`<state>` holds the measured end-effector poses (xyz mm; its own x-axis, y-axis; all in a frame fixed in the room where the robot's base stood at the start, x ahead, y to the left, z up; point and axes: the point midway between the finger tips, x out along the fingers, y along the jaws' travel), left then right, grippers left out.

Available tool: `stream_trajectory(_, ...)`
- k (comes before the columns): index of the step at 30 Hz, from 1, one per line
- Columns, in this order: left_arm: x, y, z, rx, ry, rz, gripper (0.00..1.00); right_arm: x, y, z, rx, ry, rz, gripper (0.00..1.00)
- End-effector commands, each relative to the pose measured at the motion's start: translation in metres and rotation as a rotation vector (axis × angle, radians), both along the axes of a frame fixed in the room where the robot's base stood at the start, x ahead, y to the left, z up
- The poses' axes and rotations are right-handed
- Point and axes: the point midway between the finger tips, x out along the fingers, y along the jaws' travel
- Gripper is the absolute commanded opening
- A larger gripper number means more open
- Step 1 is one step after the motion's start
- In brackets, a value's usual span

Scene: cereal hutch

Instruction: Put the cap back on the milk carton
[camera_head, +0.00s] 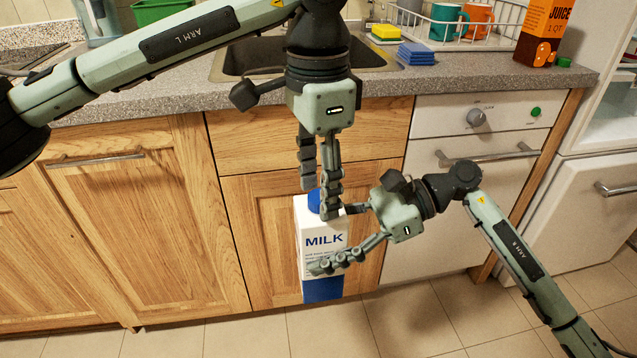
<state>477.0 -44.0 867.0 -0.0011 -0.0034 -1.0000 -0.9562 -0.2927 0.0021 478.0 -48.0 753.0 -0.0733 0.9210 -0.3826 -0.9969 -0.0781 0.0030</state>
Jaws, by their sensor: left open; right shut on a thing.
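The white and blue milk carton (312,289) is upright in front of the wooden cabinet, held in the air by my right gripper (326,240). That gripper comes from the right, with fingers across the carton's front and upper side. A blue cap (314,201) shows at the top of the carton. Whether it is fully seated cannot be told, as fingers cover part of it. My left gripper (318,200) points down from above. It is open, with its fingertips around the cap; contact is unclear.
The grey counter (190,85) with the sink runs behind. A juice carton (546,32) and a green cap (564,62) stand at its right end. The floor in front is clear.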

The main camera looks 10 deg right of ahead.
Motion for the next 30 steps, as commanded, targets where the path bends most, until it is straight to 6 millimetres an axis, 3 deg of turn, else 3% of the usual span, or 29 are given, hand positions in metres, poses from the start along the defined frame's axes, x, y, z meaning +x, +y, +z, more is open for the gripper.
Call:
stream_trajectory(7,0.0,0.0,0.006,0.0,-0.001,0.001,0.49,0.0,0.001,0.003,0.005,-0.004,0.0,0.0)
stream_trajectory(17,0.0,0.0,0.044,0.0,-0.001,0.001,0.49,0.0,0.0,0.003,0.005,-0.004,0.0,0.0)
stream_trajectory(26,0.0,0.0,0.045,0.0,0.0,0.005,0.46,0.0,0.001,0.003,0.005,-0.004,0.0,0.0)
stream_trajectory(30,0.0,0.0,0.046,0.0,0.0,0.092,0.46,0.0,0.001,0.003,0.005,-0.004,0.0,0.0)
